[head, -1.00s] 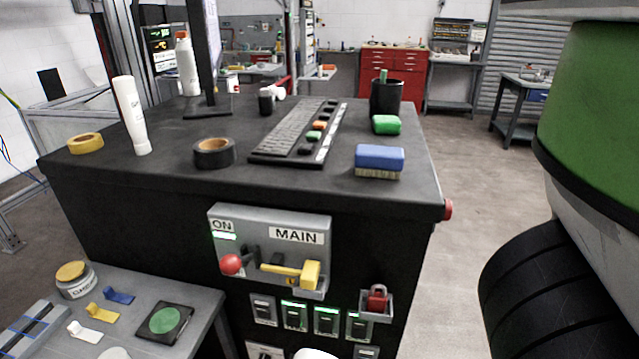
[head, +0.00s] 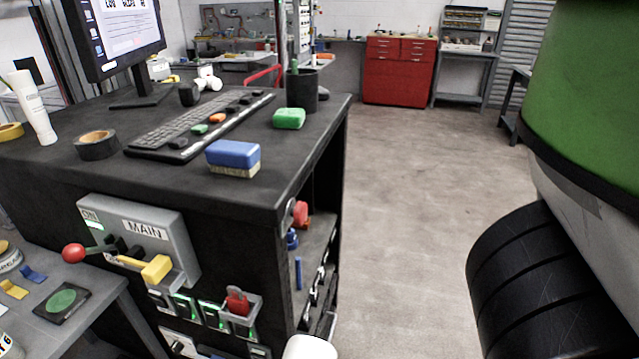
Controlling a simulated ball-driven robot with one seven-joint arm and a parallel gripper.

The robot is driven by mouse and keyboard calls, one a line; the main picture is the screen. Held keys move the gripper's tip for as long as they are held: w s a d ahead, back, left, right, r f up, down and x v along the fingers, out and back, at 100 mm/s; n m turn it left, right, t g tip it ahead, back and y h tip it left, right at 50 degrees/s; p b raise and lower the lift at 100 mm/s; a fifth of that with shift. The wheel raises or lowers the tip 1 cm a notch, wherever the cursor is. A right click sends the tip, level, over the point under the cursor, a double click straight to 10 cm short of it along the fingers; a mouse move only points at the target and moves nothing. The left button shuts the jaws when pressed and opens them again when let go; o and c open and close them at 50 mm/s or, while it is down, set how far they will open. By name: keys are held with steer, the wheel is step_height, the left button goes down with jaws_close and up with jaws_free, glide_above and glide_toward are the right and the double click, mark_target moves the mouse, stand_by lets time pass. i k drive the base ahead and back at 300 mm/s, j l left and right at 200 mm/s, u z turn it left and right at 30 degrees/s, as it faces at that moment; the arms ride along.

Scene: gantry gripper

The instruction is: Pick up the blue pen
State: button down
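I cannot make out a blue pen for certain. A thin blue upright item (head: 298,272) shows in the open right side of the black cabinet; it is too small to tell what it is. A dark pen cup (head: 302,92) stands near the back right corner of the cabinet top, with a green-tipped item (head: 294,66) sticking up from it; its inside is hidden. My gripper is not in view.
A blue brush (head: 233,158), green block (head: 289,118), keyboard (head: 185,125), tape roll (head: 97,146) and monitor (head: 115,35) stand on the cabinet top (head: 190,188). A switch panel (head: 150,235) juts from its front. The floor (head: 410,200) to the right is clear.

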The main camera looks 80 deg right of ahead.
mark_target(298, 266)
steer(key=k+l+u, duration=0.1)
steer(key=l, duration=0.3)
steer(key=k+l+u, duration=0.1)
steer(key=l, duration=0.35)
steer(key=k+l+u, duration=0.1)
steer(key=k+l, duration=0.15)
steer(key=l, duration=0.15)
steer(key=k+l+u, duration=0.1)
steer(key=l, duration=0.25)
steer(key=k+l+u, duration=0.1)
steer(key=k+l, duration=0.15)
steer(key=l, duration=0.15)
steer(key=l+u, duration=0.1)
steer(key=l, duration=0.4)
steer(key=k+l, duration=0.1)
steer(key=l, duration=0.45)
steer(key=l+u, duration=0.15)
steer(key=l, duration=0.35)
steer(key=k+l+u, duration=0.1)
steer(key=l, duration=0.45)
